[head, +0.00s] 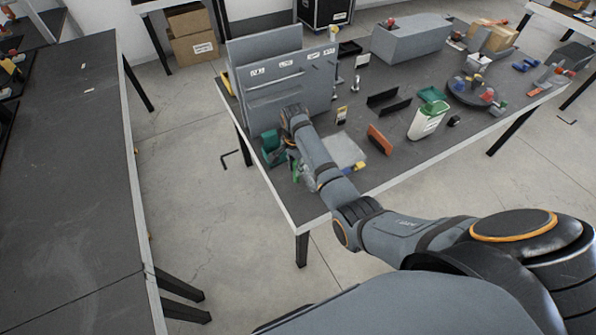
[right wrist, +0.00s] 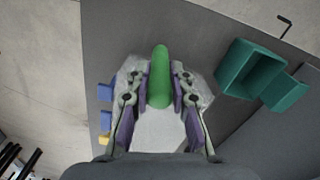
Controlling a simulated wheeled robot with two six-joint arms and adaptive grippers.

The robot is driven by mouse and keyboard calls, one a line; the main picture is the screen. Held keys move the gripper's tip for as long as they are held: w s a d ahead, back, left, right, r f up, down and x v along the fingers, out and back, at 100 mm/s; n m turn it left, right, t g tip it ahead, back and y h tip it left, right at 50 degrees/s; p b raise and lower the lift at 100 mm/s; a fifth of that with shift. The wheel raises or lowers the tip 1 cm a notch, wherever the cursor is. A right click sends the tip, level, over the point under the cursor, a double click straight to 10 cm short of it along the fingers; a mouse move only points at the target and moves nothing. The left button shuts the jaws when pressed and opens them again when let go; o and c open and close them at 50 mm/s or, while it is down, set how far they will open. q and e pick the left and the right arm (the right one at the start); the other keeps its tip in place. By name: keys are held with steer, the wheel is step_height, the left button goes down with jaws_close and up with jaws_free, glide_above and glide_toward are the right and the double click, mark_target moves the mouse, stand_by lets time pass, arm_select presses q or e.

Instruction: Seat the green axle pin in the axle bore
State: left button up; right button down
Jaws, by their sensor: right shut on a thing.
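The green axle pin (right wrist: 160,72) is a rounded green rod between the fingers of my right gripper (right wrist: 160,88) in the right wrist view. The gripper is shut on it, and the pin's rounded end sticks out past the fingertips. In the head view my right gripper (head: 296,168) is over the near left corner of the table, mostly hidden behind my own arm, with a bit of green showing at it. I cannot make out the axle bore in either view. My left gripper is not in view.
A teal bin (right wrist: 247,70) stands right of the gripper in the wrist view. A pale translucent tray (head: 347,150) lies beside the arm. A grey labelled panel (head: 290,75) stands behind. A grey block (head: 410,42) and a dark round turntable (head: 475,93) are farther right on the table.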

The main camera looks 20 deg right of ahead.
mark_target(298, 182)
steer(key=shift+s+d+f, duration=0.15)
steer(key=shift+d+f, duration=0.05)
steer(key=shift+f, duration=0.05)
steer(key=shift+s+d+f, duration=0.1)
steer(key=shift+d+f, duration=0.05)
steer(key=shift+f, duration=1.6)
steer(key=shift+f, duration=0.15)
steer(key=c, duration=1.2)
jaws_free()
step_height(298, 182, up, 12)
steer(key=shift+r+b, duration=0.15)
steer(key=shift+b, duration=0.2)
steer(key=shift+o, duration=0.5)
